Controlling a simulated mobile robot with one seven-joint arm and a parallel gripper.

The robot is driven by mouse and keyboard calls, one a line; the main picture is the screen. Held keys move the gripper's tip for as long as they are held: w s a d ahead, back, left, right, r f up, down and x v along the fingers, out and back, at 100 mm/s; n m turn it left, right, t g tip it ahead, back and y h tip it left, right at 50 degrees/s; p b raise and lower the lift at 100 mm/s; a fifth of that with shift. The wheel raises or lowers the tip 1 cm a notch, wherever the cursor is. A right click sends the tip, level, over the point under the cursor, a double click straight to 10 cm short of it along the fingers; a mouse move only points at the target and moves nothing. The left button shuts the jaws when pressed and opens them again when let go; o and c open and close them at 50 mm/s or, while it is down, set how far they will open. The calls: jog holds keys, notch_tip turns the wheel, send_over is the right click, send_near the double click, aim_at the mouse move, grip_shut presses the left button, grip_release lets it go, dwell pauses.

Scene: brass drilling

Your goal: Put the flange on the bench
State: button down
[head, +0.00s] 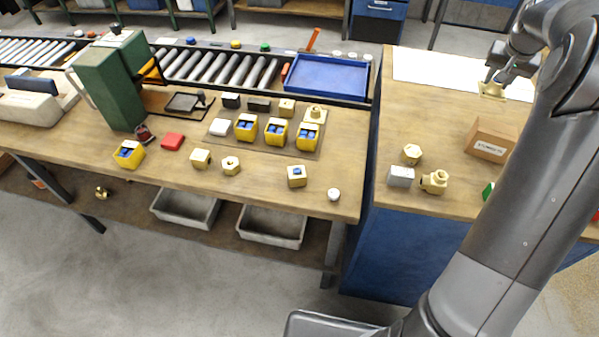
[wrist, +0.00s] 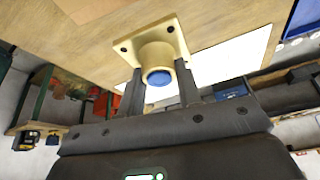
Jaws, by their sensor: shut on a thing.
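My gripper (head: 495,77) is over the back of the right-hand wooden bench (head: 450,120). It is shut on the brass flange (head: 491,91), which shows below the fingers against a white sheet. In the wrist view, the flange (wrist: 156,50) has a squarish plate with small holes and a round hub with blue inside its bore. The two fingers (wrist: 160,84) sit on either side of the hub. I cannot tell whether the flange touches the surface or hangs just above it.
The white sheet (head: 425,70) lies on the bench's back part. A cardboard box (head: 491,140), a grey block (head: 400,176) and brass fittings (head: 434,182) stand nearer the front.

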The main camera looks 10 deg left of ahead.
jog(key=s+a+n+y, duration=0.1)
jog(key=s+a+n, duration=0.15)
jog(key=a, duration=0.75)
jog(key=s+a+n+y, duration=0.2)
jog(key=a+n, duration=0.2)
jog(key=a, duration=0.5)
jog(key=s+a+n+y, duration=0.1)
jog(key=s+a+n, duration=0.25)
jog(key=a, duration=0.65)
jog(key=s+a+n+g+y, duration=0.2)
jog(key=s+a+n+g, duration=0.2)
jog(key=s+a+n, duration=0.85)
jog(key=s+a+f+m, duration=0.1)
jog(key=a+f+m, duration=0.35)
jog(key=f, duration=0.75)
jog(key=shift+n, duration=0.6)
jog(key=a+f, duration=0.2)
jog(key=a, duration=0.2)
jog(key=s+a+f, duration=0.1)
jog(key=a+f, duration=0.1)
jog(key=a, duration=0.2)
jog(key=a+f, duration=0.3)
jog(key=a, duration=0.1)
jog(key=shift+s+a, duration=0.15)
jog(key=shift+s, duration=0.2)
jog(key=shift+f, duration=2)
jog(key=shift+f, duration=0.1)
jog(key=c, duration=1)
grip_release()
jog(key=shift+c, duration=0.2)
